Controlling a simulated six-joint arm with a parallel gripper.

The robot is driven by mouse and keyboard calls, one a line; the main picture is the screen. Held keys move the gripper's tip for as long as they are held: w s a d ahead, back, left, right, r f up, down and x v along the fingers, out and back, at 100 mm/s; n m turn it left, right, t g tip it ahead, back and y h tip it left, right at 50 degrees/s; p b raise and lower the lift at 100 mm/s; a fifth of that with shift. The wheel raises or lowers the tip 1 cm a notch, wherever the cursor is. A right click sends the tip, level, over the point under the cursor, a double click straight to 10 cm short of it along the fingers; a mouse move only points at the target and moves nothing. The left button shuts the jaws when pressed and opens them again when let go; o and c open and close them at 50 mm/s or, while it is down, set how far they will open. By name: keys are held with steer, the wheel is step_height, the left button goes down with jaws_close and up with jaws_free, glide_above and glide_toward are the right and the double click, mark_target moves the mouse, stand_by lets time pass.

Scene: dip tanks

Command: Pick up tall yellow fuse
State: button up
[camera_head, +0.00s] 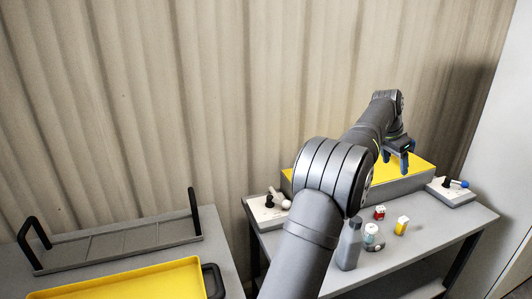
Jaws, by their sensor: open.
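The tall yellow fuse (401,226) stands upright on the grey table at the right, yellow with a pale top. My gripper (407,165) is above and behind it, over the yellow-topped grey tank, with its blue fingers pointing down. The gripper is open and apart from the fuse, with nothing seen between the fingers. The fuse is in plain view.
White lever boxes (451,192) flank the yellow-topped tank (418,182). A yellow tray (130,283) and grey rack (120,243) are at left.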

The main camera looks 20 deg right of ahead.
mark_target(402, 220)
steer(key=shift+c, duration=0.9)
steer(key=shift+n, duration=0.5)
steer(key=x, duration=2.6)
steer(key=shift+s+d+f, duration=0.15)
steer(key=shift+d+f, duration=0.05)
steer(key=shift+d, duration=0.2)
steer(key=shift+x, duration=3.15)
steer(key=shift+c, duration=0.2)
jaws_close()
